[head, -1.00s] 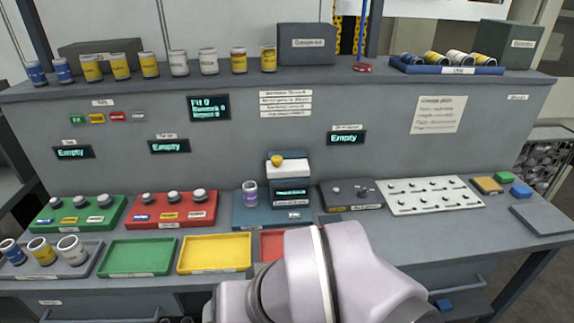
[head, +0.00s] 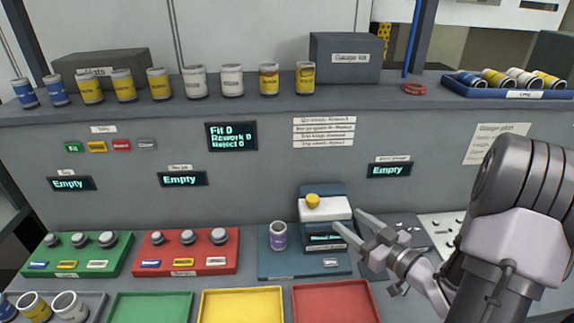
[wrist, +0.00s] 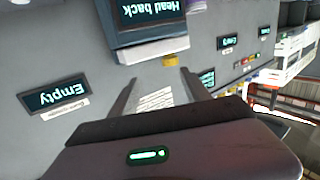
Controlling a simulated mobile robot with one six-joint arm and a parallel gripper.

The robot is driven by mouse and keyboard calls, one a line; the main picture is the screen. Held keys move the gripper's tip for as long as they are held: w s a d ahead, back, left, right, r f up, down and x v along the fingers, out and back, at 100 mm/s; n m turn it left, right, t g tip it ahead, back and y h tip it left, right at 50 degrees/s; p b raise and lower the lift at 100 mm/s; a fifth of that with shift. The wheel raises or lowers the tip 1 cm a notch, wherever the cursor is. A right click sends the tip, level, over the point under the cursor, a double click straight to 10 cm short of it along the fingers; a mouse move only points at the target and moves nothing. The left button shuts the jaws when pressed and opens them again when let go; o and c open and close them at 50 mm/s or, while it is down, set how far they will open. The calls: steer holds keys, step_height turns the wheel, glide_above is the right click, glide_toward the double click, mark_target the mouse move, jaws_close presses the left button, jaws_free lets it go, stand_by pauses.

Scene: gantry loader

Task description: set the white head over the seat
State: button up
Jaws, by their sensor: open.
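The white head (head: 335,209) is a white block with a yellow knob (head: 312,201) on top, at the back of a blue station (head: 300,264). A purple-and-white can (head: 279,237) stands on the station's left part, beside the head. I cannot make out the seat clearly. My gripper (head: 346,219) is open, its fingertips just right of the head in the head view. In the wrist view the yellow knob (wrist: 170,60) shows beyond and between the open fingers, apart from them. The white head (wrist: 153,51) lies beside it, under an upside-down display (wrist: 150,10) reading "Head back".
A red tray (head: 205,260) and a green tray (head: 112,263) with knobs stand left of the station. Empty green, yellow (head: 241,292) and red bins lie in front. Cans line the shelf (head: 230,108) above. A white perforated plate (head: 440,232) lies behind my arm.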

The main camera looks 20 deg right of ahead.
steer(key=s+y, duration=0.1)
steer(key=b, duration=0.3)
glide_toward(306, 193)
steer(key=shift+n+t, duration=0.3)
steer(key=w+a, duration=0.1)
steer(key=w, duration=0.1)
steer(key=w+a+r, duration=0.1)
steer(key=w, duration=0.1)
steer(key=w+a+r, duration=0.1)
steer(key=w+a, duration=0.1)
steer(key=w, duration=0.1)
jaws_close()
steer(key=shift+f, duration=0.1)
stand_by(0.6)
